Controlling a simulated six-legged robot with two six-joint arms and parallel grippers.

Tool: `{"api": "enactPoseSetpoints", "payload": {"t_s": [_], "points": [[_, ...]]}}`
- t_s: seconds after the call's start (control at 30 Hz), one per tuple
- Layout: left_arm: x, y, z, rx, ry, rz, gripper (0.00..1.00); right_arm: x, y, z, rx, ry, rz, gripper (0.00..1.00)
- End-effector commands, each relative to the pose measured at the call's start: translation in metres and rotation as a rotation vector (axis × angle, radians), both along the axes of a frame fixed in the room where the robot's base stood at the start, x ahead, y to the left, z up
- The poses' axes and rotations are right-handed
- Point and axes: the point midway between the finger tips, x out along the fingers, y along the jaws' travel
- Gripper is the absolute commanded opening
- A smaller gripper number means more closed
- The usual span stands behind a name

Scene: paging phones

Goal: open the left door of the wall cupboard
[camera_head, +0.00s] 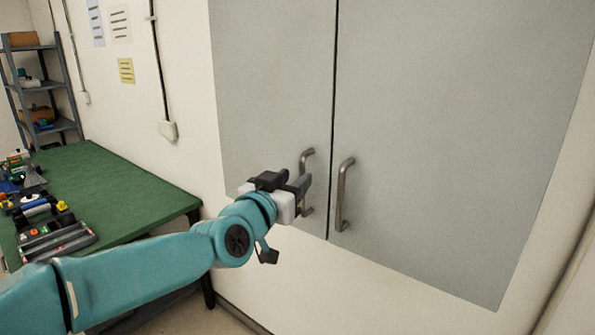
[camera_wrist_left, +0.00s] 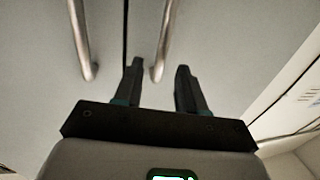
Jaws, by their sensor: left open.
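The wall cupboard has two flat grey doors, the left door (camera_head: 268,85) and the right door (camera_head: 450,120); both look shut. The left door's vertical bar handle (camera_head: 308,157) is partly hidden behind my left gripper (camera_head: 302,187). The gripper is open at this handle. In the left wrist view, the left door's handle (camera_wrist_left: 164,42) appears between the open fingertips (camera_wrist_left: 160,68), nearer the left-hand finger. Whether the fingers touch it, I cannot tell. The right door's handle (camera_head: 343,195) stands close by, and it also shows in the wrist view (camera_wrist_left: 79,40). My right gripper is out of view.
A green-topped table (camera_head: 115,185) with a tray (camera_head: 60,242) and small items stands at the left. A grey shelf rack (camera_head: 42,90) is behind it. A wall socket (camera_head: 168,130) and pinned papers (camera_head: 126,71) are on the wall. The space before the right door looks clear.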

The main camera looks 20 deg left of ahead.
Motion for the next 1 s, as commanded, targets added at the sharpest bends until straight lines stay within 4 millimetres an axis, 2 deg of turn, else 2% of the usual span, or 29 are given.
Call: {"api": "enactPoseSetpoints", "payload": {"t_s": [0.1,0.2,0.5,0.57,0.6,0.63,1.0], "points": [[0.017,-0.002,0.001,-0.001,0.001,0.0,0.4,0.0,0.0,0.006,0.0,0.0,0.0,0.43],[0.024,-0.004,0.001,0.0,0.001,-0.001,0.4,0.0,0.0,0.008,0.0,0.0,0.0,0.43],[0.027,-0.004,0.0,0.0,0.001,-0.001,0.4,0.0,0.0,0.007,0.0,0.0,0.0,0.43],[0.027,-0.004,0.0,0.0,0.001,-0.001,0.21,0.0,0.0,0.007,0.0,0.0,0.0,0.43],[0.027,-0.004,0.0,0.0,0.0,-0.001,0.08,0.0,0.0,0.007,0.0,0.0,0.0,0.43],[0.027,-0.004,0.0,0.0,0.001,-0.001,0.0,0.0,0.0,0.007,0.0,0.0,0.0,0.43],[0.024,-0.002,-0.001,-0.001,0.001,-0.001,0.0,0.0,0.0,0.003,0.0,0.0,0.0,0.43]]}}
